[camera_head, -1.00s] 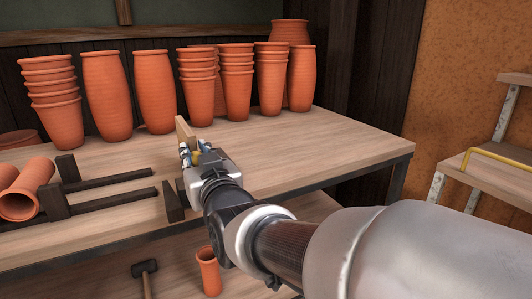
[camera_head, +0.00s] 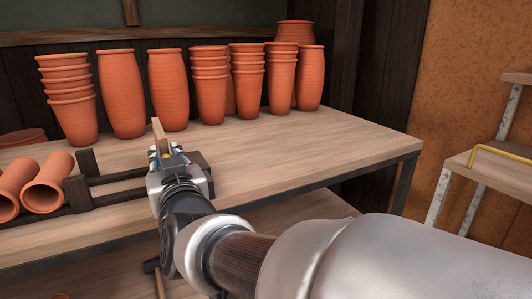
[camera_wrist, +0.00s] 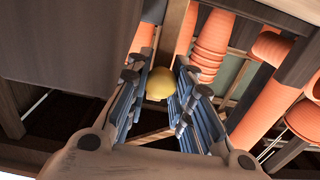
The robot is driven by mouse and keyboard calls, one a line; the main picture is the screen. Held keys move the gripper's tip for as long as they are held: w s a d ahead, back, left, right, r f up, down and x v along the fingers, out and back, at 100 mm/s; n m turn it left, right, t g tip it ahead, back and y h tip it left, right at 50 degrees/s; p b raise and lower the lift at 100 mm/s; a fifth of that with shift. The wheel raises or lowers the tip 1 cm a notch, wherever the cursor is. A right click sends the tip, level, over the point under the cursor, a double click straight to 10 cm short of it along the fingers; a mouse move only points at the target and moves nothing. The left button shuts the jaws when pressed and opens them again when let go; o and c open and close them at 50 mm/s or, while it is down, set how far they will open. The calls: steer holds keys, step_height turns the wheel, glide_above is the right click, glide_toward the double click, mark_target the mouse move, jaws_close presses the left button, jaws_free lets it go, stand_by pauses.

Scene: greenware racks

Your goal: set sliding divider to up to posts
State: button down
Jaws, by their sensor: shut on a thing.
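The sliding divider (camera_head: 160,136) is a light wooden upright board with a yellow knob (camera_wrist: 160,84). My gripper (camera_head: 166,160) is shut on the knob; in the wrist view the knob sits between the two blue-padded fingers, with the board (camera_wrist: 175,22) beyond it. Two dark posts, the rear one (camera_head: 87,163) and the front one (camera_head: 76,194), stand to the left of the divider. A clear gap with dark rails (camera_head: 120,176) lies between them. My gripper hides the divider's lower part and the front rail's right end.
Terracotta cylinders (camera_head: 48,183) lie left of the posts. Stacked pots (camera_head: 72,105) and tall vases (camera_head: 122,95) stand along the back of the shelf (camera_head: 290,150). The shelf's right part is bare. A stepped stand (camera_head: 490,165) is at far right.

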steer(key=s+a+p, duration=0.1)
steer(key=a, duration=0.1)
steer(key=s+a+p, duration=0.1)
steer(key=s+a, duration=0.1)
steer(key=a, duration=0.1)
steer(key=s+a+p, duration=0.1)
steer(key=a, duration=0.1)
steer(key=shift+s+a, duration=0.4)
steer(key=shift+f, duration=0.1)
steer(key=c, duration=1.4)
jaws_free()
steer(key=shift+s+d, duration=0.1)
steer(key=v, duration=0.7)
steer(key=shift+d, duration=0.15)
steer(key=shift+o, duration=0.3)
